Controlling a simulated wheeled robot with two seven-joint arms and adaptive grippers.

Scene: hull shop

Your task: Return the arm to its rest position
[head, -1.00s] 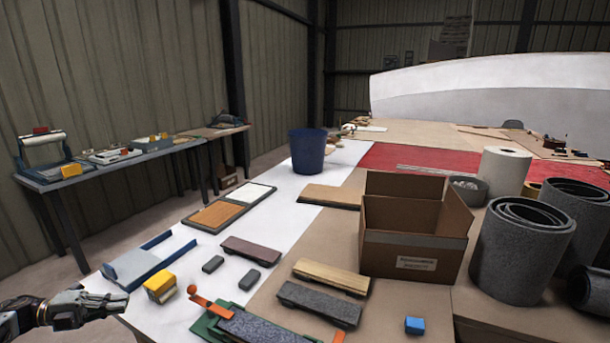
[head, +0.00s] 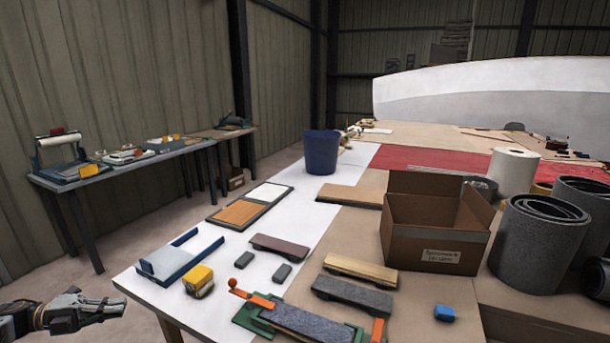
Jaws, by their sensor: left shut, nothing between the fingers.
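My left gripper (head: 108,307) shows at the lower left of the head view, with its arm coming in from the left edge. It is shut and empty. It hangs over the floor, to the left of the table's front left corner and apart from the table. My right gripper is not in view.
The worktable (head: 135,288) holds a blue tray (head: 180,260), a yellow block (head: 198,280), a green clamp fixture (head: 250,318), sanding blocks (head: 352,295), an open cardboard box (head: 430,240) and grey rolls (head: 535,250). A side bench (head: 130,165) stands along the wall. Floor between them is clear.

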